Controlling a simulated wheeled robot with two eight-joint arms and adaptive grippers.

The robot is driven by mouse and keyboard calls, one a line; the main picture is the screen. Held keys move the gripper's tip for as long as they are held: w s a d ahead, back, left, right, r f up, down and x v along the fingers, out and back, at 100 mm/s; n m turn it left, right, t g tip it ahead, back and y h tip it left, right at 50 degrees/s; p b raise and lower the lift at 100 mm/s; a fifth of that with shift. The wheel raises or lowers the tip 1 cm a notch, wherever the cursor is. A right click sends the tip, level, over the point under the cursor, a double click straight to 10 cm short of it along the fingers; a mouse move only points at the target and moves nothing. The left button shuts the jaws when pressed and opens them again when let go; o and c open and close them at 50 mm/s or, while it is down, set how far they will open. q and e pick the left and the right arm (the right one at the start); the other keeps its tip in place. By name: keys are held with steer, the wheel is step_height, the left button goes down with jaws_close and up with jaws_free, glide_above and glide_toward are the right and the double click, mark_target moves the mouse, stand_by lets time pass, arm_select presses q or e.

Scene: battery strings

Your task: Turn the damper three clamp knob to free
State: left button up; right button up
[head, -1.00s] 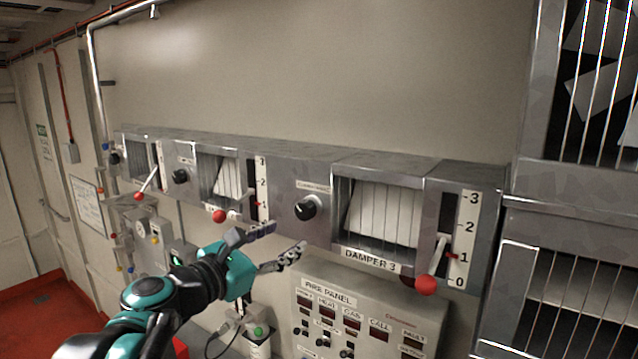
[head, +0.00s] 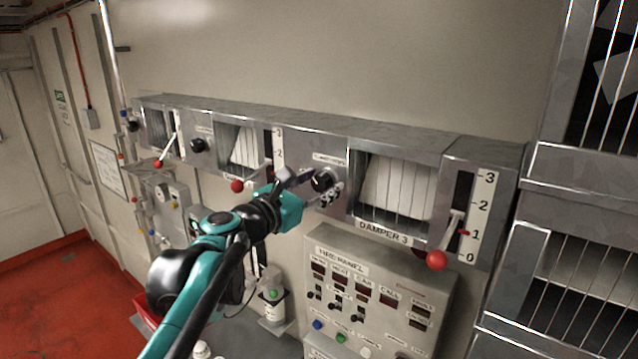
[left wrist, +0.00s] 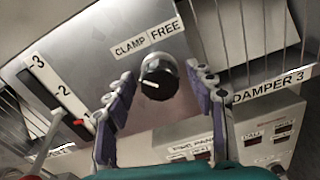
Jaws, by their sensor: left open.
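The damper three clamp knob (head: 323,181) is a round black knob with a white pointer line on a metal panel, left of the grille above the DAMPER 3 label (head: 383,232). It also shows in the left wrist view (left wrist: 159,78). My left gripper (head: 310,188) is open, with one finger on either side of the knob. In the left wrist view its fingertips (left wrist: 161,77) flank the knob; I cannot tell whether they touch it. My right gripper is not in view.
The damper three lever with its red ball (head: 436,260) stands right of the grille, by a 0 to 3 scale. The fire panel (head: 375,290) is below. Another damper's lever with a red ball (head: 237,186) is left of the knob. Metal shelving (head: 530,190) stands at the right.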

arm_select(q)
steer(key=c, duration=1.1)
steer(key=shift+c, duration=0.2)
steer(key=shift+m, duration=0.4)
steer(key=m, duration=0.3)
steer(key=shift+w+m, duration=0.1)
steer(key=shift+m, duration=0.3)
steer(key=m, duration=0.4)
steer(key=shift+m+b, duration=0.3)
steer(key=shift+b, duration=0.1)
steer(key=m, duration=0.8)
steer(key=shift+m, duration=0.3)
